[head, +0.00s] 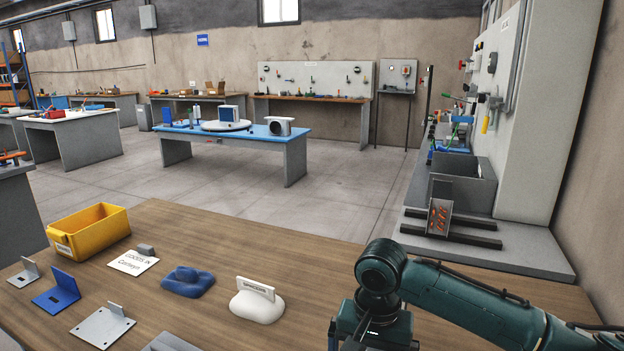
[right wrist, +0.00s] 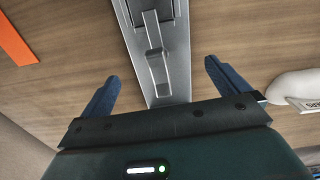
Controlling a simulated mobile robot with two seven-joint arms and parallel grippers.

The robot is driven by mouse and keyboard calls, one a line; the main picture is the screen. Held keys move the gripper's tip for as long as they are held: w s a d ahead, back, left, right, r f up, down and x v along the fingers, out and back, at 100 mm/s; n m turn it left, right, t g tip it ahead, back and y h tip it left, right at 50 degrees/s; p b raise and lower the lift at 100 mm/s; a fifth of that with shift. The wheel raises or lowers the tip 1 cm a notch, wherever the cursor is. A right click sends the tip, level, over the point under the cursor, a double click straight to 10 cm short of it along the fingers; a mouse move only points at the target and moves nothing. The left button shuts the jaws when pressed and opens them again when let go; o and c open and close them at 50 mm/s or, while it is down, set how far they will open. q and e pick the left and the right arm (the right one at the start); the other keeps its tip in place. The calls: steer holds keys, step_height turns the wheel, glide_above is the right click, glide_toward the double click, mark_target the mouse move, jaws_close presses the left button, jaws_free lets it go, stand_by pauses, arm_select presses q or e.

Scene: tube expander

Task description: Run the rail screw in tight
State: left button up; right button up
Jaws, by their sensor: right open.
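In the right wrist view a grey metal rail (right wrist: 172,50) lies on the wooden bench. A grey lever-like part (right wrist: 155,65) sits on the rail, below a dark recess; I cannot tell whether this is the rail screw. My right gripper (right wrist: 161,70) is open, its two blue fingers apart on either side of the rail, with nothing held. In the head view my right arm reaches in from the right, and its fingers are below the picture's edge. A grey metal piece (head: 170,343) is cut off at the bottom edge. My left gripper is not in view.
On the wooden bench (head: 215,245) stand a yellow bin (head: 88,232), a blue lump-shaped holder (head: 187,281), a white holder (head: 257,305) with a label card, and several brackets (head: 57,288). An orange strip (right wrist: 15,42) lies left of the rail in the wrist view.

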step_height(320, 180, up, 3)
steer(key=p, duration=0.3)
steer(key=shift+p, duration=0.4)
steer(key=shift+r+p, duration=0.45)
steer(key=shift+p, duration=0.15)
steer(key=shift+r+p, duration=0.85)
steer(key=shift+p, duration=0.35)
steer(key=shift+r, duration=0.7)
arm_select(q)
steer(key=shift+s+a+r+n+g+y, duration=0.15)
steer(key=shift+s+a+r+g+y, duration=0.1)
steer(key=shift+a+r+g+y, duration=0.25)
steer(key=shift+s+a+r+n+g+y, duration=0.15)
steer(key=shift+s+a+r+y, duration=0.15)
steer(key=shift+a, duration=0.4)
